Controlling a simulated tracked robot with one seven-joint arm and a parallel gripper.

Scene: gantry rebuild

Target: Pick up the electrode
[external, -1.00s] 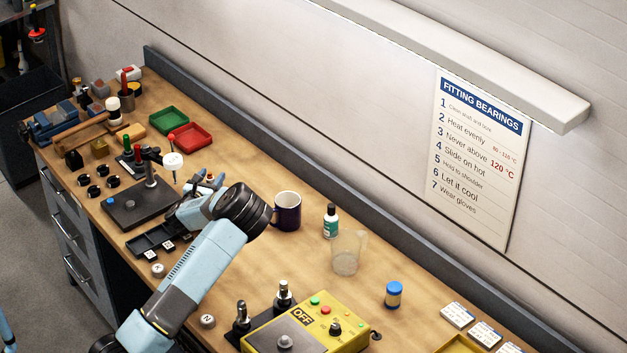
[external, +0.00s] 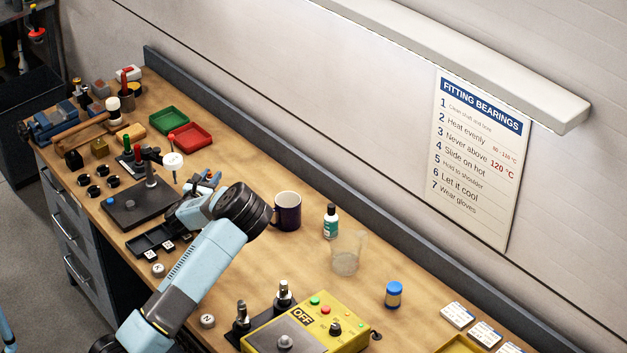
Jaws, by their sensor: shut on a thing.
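My gripper (external: 208,181) is at the end of my pale blue arm, low over the bench, to the right of the dark plate (external: 132,205) and to the left of the dark mug. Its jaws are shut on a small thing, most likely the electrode. That thing is mostly hidden by the fingers and wrist, so its shape and whether it touches the bench cannot be told.
A white disc on a thin stem (external: 173,160) stands close behind the gripper. The dark mug (external: 288,211) is close at the right. A black tray (external: 155,239) lies in front, and red (external: 208,142) and green trays (external: 169,115) lie behind. Bench right of the mug has free patches.

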